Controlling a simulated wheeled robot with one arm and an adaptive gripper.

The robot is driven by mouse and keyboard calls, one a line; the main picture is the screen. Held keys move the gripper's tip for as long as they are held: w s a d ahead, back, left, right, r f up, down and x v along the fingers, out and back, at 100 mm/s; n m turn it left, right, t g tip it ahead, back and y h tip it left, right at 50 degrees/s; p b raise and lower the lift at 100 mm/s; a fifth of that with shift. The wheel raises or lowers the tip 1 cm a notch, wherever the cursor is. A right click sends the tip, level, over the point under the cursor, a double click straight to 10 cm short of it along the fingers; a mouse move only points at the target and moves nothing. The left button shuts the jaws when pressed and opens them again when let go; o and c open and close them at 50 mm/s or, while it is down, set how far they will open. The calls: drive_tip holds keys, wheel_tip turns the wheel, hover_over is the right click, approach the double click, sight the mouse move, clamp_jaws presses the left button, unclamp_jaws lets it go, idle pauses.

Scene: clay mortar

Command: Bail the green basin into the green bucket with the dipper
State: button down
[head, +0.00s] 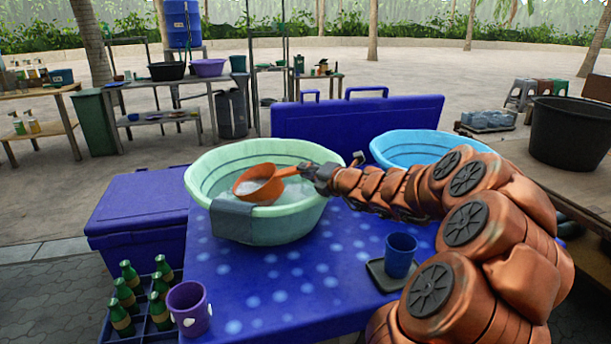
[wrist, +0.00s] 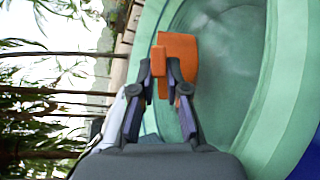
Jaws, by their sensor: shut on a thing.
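The light green basin (head: 285,228) stands on the blue spotted table, with greyish water in it in the wrist view (wrist: 215,40). My gripper (head: 312,174) is shut on the handle of the orange dipper (head: 258,190); the dipper also shows between the fingers in the wrist view (wrist: 182,60). The dipper's bowl is inside the basin's outline near its front rim, and something pale shows in it. Whether it touches the water is unclear.
A grey-blue cloth (head: 232,222) hangs over the basin's front rim. A blue basin (head: 400,146) stands behind my arm. A blue cup (head: 400,255) on a dark tray and a purple mug (head: 189,308) are near the front. A bottle crate (head: 150,325) is at lower left.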

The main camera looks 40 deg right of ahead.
drive_tip(key=r+p, duration=0.1)
drive_tip(key=p, duration=0.1)
drive_tip(key=r+p, duration=0.1)
drive_tip(key=p, duration=0.2)
drive_tip(key=r+p, duration=0.1)
drive_tip(key=p, duration=0.1)
drive_tip(key=shift+w+d+r+m+p, duration=0.15)
drive_tip(key=shift+w+r+m+p, duration=0.15)
drive_tip(key=shift+p, duration=0.1)
drive_tip(key=r+p, duration=0.1)
drive_tip(key=p, duration=0.1)
drive_tip(key=r+p, duration=0.1)
drive_tip(key=p, duration=0.1)
drive_tip(key=d+r+m+p, duration=0.1)
drive_tip(key=p, duration=0.1)
drive_tip(key=shift+s+r+t, duration=0.2)
drive_tip(key=shift+s+t, duration=0.05)
drive_tip(key=shift+t, duration=0.15)
drive_tip(key=m+p, duration=0.1)
drive_tip(key=p, duration=0.3)
drive_tip(key=d+r+m+t+p, duration=0.1)
drive_tip(key=p, duration=0.2)
drive_tip(key=shift+s+r+y+p, duration=0.25)
drive_tip(key=shift+r+y+p, duration=0.05)
drive_tip(key=shift+y+p, duration=0.1)
drive_tip(key=shift+r+p, duration=0.1)
drive_tip(key=shift+p, duration=0.2)
drive_tip(key=shift+m, duration=0.3)
